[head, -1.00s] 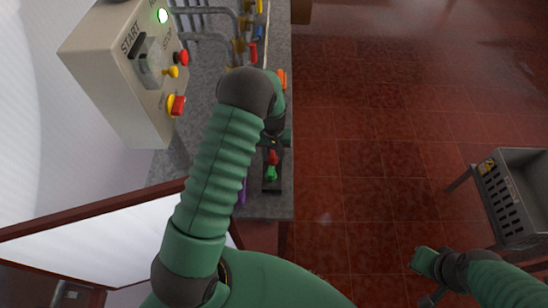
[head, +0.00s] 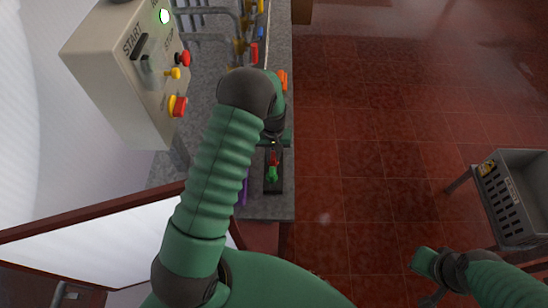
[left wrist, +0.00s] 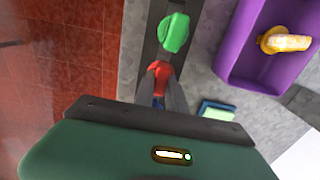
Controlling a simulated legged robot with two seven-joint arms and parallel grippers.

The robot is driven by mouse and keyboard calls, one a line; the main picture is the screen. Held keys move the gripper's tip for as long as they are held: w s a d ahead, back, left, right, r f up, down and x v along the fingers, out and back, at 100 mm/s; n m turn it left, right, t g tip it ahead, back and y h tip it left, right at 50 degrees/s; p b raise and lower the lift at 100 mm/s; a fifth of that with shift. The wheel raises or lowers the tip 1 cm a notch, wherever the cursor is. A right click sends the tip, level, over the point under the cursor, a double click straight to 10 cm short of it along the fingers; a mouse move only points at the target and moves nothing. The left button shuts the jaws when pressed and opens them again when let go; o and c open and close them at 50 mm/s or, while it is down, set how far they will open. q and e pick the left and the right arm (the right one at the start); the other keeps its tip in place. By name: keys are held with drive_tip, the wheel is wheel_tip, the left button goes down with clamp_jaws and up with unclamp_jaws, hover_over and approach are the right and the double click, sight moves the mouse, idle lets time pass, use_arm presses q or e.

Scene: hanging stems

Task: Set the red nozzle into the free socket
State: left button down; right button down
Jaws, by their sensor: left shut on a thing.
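The red nozzle (left wrist: 160,68) is between the dark fingers of my left gripper (left wrist: 161,82) in the left wrist view. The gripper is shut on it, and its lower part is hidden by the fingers. The nozzle is over the dark rack strip (left wrist: 153,47), close to a green nozzle (left wrist: 173,32) on that strip. Whether the red nozzle touches the strip, and where the free socket is, I cannot tell. In the head view the red nozzle (head: 274,159) shows just past my left gripper (head: 273,145). My right gripper (head: 426,262) is low at the right, far from the rack; its fingers are unclear.
A purple bin (left wrist: 234,60) with a yellow-collared item (left wrist: 285,42) stands beside the strip, near a small sponge-like block (left wrist: 217,111). A control box (head: 125,75) stands left of my arm. A grey metal cart (head: 515,200) stands at the right on open red tiles.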

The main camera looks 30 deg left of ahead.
sight(274, 154)
use_arm(q)
drive_tip(key=shift+d, duration=0.1)
idle(0.5)
drive_tip(key=shift+r+p, duration=1.75)
drive_tip(key=shift+r, duration=0.5)
